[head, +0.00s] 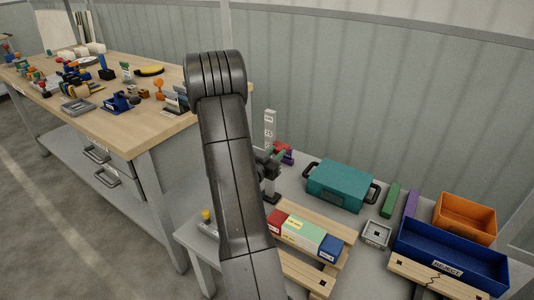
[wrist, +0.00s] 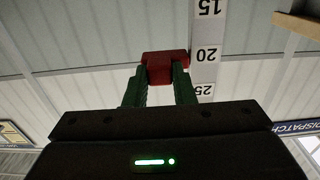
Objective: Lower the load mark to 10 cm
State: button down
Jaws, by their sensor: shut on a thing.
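A white scale post (head: 270,128) with black numbers stands on the grey bench behind my arm. In the wrist view the scale (wrist: 205,60) appears upside down with 15, 20 and 25 readable. My gripper (wrist: 167,78) has green fingers shut on a red block (wrist: 165,58). The block is right beside the scale, near the 20; whether it touches the post I cannot tell. In the head view the red piece (head: 284,147) shows just right of the post, with a purple part below it. My arm hides much of the gripper there. The exact mark reading is unclear.
A teal case (head: 340,184) stands right of the post. Wooden pallets, coloured boxes (head: 302,233), a grey square fixture (head: 376,234), a blue reject bin (head: 450,256) and an orange bin (head: 465,216) fill the bench's right. A cluttered wooden workbench (head: 135,122) stands at left.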

notch_tip(320, 180, down, 11)
jog(key=b, duration=0.7)
jog(key=shift+b, duration=0.4)
jog(key=shift+r, duration=0.1)
jog(key=c, duration=1.2)
grip_release()
jog(key=p+v, duration=0.1)
jog(key=v, duration=1.3)
jog(key=shift+w+d, duration=0.1)
jog(key=x, duration=1.3)
jog(key=shift+w+d+r, duration=0.2)
jog(key=shift+w+r, duration=0.1)
jog(key=shift+r, duration=0.15)
